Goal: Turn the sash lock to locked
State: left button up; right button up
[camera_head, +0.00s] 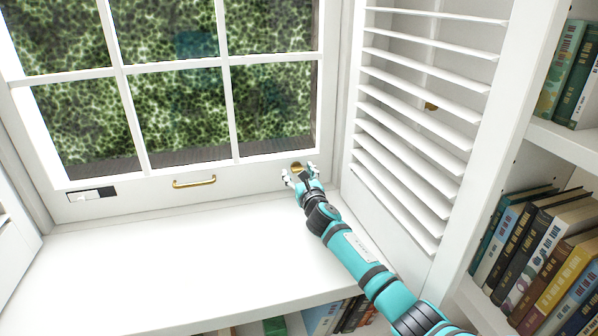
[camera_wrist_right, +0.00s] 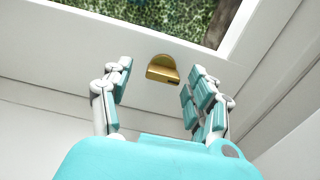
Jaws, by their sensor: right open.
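The sash lock (camera_head: 297,167) is a small brass piece on the white bottom rail of the window, near its right end. In the right wrist view the brass lock (camera_wrist_right: 163,70) shows as a half-round piece on the rail. My right gripper (camera_head: 300,175) is at the lock in the head view. In the wrist view my right gripper (camera_wrist_right: 155,82) is open, with one finger on each side of the lock and gaps between. I see no contact. My left gripper is not in view.
A brass pull handle (camera_head: 194,182) and a white latch on a dark plate (camera_head: 91,195) are on the same rail. A white louvred shutter (camera_head: 420,120) stands to the right, beside shelves of books (camera_head: 540,250). The white sill (camera_head: 180,250) is clear.

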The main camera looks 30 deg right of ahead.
jog(key=shift+s+r, duration=0.1)
jog(key=shift+r, duration=0.05)
jog(key=shift+c, duration=0.3)
jog(key=c, duration=1.1)
